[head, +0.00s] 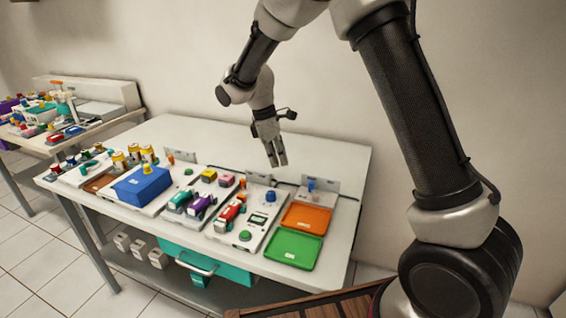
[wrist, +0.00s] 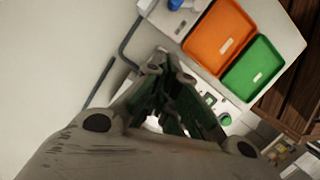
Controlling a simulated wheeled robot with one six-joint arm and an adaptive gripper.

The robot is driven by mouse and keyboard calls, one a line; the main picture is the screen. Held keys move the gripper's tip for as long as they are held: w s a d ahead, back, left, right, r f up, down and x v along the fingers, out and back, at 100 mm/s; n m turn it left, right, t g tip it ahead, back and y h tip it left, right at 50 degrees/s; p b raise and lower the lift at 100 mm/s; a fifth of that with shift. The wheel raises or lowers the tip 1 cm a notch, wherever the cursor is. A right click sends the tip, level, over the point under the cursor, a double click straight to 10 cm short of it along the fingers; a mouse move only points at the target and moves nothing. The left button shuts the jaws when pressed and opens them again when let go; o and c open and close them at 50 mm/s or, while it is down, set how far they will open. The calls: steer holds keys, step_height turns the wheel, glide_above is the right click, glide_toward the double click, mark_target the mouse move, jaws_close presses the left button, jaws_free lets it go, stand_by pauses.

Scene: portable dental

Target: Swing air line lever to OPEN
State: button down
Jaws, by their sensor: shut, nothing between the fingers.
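My gripper (head: 277,161) is shut and empty, pointing down above the back of the white table. In the wrist view its dark fingers (wrist: 168,65) come together over the table. A blue knob or lever (head: 311,184) stands at a small upright grey plate (head: 328,190) at the table's back right, to the right of and below my gripper. A blue part (wrist: 175,4) also shows at the top edge of the wrist view. I cannot tell which part is the air line lever, and no OPEN mark is readable. My gripper appears apart from these parts.
An orange tray (head: 307,217) and a green tray (head: 294,250) lie at the table's right. A panel with a blue knob (head: 270,196) and green button (head: 245,236) is beside them. A blue box (head: 142,187) is further left. The table's back strip is mostly clear.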

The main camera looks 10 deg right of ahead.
mark_target(314, 191)
steer(key=x, duration=0.7)
steer(key=shift+f, duration=0.2)
steer(key=d, duration=0.2)
steer(key=shift+s+d+f, duration=0.15)
steer(key=shift+s+d, duration=0.15)
steer(key=shift+s, duration=0.05)
steer(key=shift+s+d, duration=0.2)
steer(key=shift+d, duration=0.55)
steer(key=m, duration=0.1)
steer(key=w+d+m, duration=0.1)
steer(key=m, duration=0.1)
steer(key=shift+d+g, duration=0.25)
steer(key=shift+g, duration=0.15)
steer(key=shift+a, duration=0.1)
